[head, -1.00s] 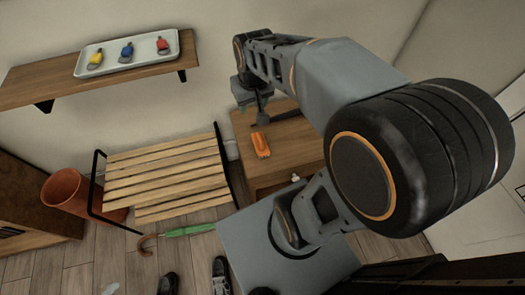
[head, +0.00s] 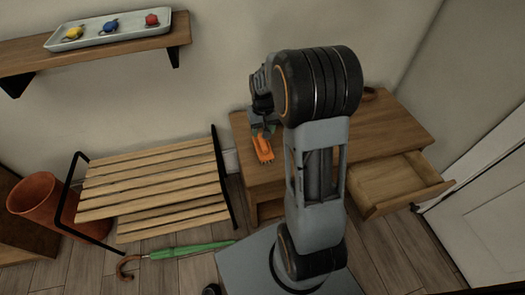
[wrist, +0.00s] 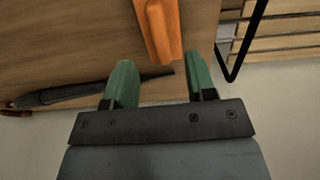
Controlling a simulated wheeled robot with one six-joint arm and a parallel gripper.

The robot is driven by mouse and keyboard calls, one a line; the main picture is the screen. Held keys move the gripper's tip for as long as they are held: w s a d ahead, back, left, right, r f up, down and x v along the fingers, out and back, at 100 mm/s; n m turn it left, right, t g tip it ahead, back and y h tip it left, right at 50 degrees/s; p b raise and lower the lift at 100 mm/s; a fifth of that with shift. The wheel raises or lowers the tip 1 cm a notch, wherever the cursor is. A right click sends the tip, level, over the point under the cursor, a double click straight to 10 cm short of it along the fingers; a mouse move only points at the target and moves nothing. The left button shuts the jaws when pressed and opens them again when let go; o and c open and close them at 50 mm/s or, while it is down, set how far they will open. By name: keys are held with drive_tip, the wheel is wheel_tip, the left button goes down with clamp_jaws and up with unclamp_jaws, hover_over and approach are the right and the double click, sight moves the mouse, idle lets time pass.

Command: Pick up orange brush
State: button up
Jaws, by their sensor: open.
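The orange brush (head: 264,150) lies on the left part of the wooden cabinet top, near its front left edge. In the wrist view the brush (wrist: 160,28) is at the top middle, partly cut off by the frame edge. My gripper (wrist: 163,75) has two green fingers spread wide apart with nothing between them. The near end of the brush lines up with the gap between the fingertips; the height between them is hard to tell. In the head view my gripper (head: 264,128) is at the wall-side end of the brush, partly hidden by my arm.
A dark slender object (wrist: 75,93) lies on the cabinet top (head: 385,128) beside the gripper. An open drawer (head: 395,188) sticks out on the right. A slatted bench (head: 150,185) stands left. A wall shelf (head: 100,58) holds a tray. A green umbrella (head: 190,250) lies on the floor.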

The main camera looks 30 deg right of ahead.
sight(263, 141)
drive_tip(key=shift+w+f+b, duration=0.15)
drive_tip(key=shift+f+b, duration=0.6)
drive_tip(key=shift+f, duration=1.05)
drive_tip(key=shift+w+f+b, duration=0.1)
drive_tip(key=shift+f+b, duration=0.65)
drive_tip(key=shift+f, duration=1)
clamp_jaws()
